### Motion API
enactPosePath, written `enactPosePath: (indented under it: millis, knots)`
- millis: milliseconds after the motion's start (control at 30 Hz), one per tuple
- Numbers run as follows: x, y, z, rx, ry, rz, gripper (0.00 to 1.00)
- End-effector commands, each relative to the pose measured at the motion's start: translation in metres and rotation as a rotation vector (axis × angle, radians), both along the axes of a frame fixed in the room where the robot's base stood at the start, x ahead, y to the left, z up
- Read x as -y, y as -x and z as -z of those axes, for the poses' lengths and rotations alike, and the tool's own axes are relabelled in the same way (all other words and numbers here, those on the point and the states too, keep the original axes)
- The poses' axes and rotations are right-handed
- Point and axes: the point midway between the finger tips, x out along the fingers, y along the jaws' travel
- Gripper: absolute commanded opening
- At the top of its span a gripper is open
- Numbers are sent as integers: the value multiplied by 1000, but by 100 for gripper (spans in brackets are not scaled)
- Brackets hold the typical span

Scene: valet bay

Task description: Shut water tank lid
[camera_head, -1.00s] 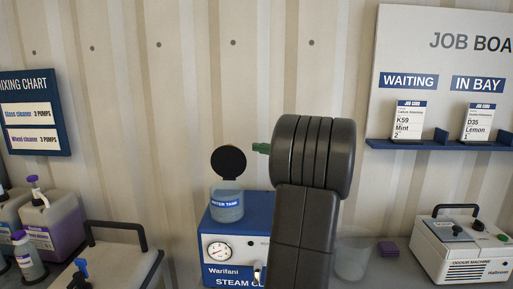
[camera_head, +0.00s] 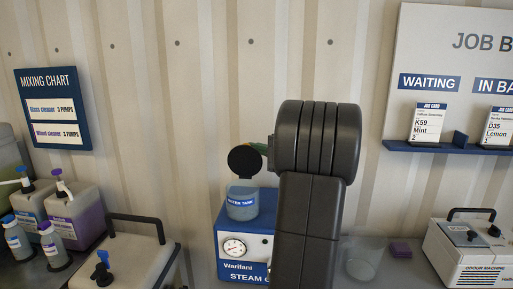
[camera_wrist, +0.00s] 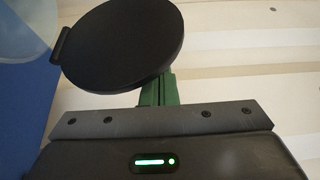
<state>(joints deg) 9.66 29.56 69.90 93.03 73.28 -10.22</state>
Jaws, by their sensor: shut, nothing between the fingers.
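The water tank (camera_head: 242,209) is a translucent tub with a blue label on top of the blue steam cleaner. Its round black lid (camera_head: 244,161) stands up, open, above the tank. In the wrist view the lid (camera_wrist: 122,45) is large, with the hinge tab at its left. My gripper, with green fingers (camera_wrist: 160,88), is shut and empty. The fingertips are hidden behind the lid's lower right edge in the wrist view; I cannot tell whether they touch it. In the head view my dark arm hides most of the gripper and the steam cleaner's right part.
The steam cleaner (camera_head: 233,268) stands against the corrugated wall. A white machine with a black handle (camera_head: 125,262) and several bottles are left.

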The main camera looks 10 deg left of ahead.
Motion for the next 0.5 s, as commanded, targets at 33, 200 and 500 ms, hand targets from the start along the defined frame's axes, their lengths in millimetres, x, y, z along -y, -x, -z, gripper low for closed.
enactPosePath:
  millis: [33,200,500]
  knots:
    - [0,0,0,0,0,0,0]
    - [0,0,1,6,0,0,0]
    - [0,7,4,82,0,0,0]
